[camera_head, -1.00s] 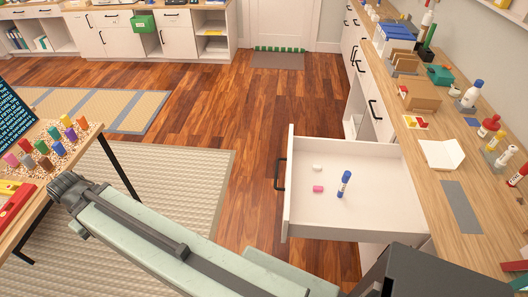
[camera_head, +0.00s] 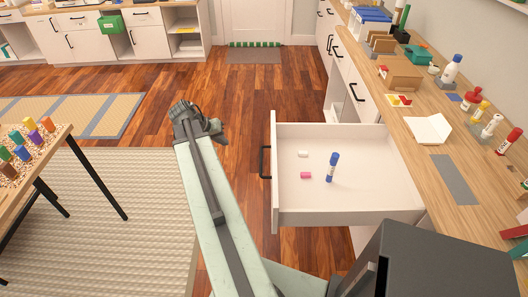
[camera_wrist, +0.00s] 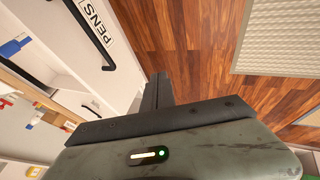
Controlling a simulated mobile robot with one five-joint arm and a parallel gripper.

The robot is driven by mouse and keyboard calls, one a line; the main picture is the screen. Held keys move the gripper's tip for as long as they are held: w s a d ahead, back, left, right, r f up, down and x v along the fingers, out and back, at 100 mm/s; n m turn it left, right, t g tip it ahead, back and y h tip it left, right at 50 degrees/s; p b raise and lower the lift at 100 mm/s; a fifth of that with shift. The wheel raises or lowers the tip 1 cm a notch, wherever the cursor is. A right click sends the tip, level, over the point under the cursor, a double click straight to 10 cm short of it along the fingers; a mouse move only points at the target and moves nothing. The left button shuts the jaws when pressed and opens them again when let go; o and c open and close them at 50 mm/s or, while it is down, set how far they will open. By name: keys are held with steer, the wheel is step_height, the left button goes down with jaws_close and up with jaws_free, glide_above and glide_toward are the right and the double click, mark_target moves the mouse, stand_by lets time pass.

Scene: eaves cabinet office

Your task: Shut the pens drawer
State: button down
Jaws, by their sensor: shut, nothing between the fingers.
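The pens drawer (camera_head: 350,207) stands pulled well out of the right-hand cabinet row, its front facing left. Its black handle (camera_head: 265,162) is on that front. In the wrist view the drawer front with the handle (camera_wrist: 92,38) and the PENS label (camera_wrist: 95,20) is at upper left.
A wooden counter (camera_head: 420,135) with bottles, boxes and a paper runs above the drawers. A table (camera_head: 60,150) with coloured blocks stands at left. Open wooden floor (camera_head: 215,80) lies ahead and between my gripper and the drawer.

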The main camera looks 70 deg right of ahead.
steer(key=s+d+f+m+b, duration=0.1)
steer(key=s+d+f+b, duration=0.6)
steer(key=s+d, duration=0.4)
steer(key=shift+s+d+f+m+g+b, duration=0.35)
steer(key=shift+s+b, duration=0.3)
steer(key=shift+s, duration=0.3)
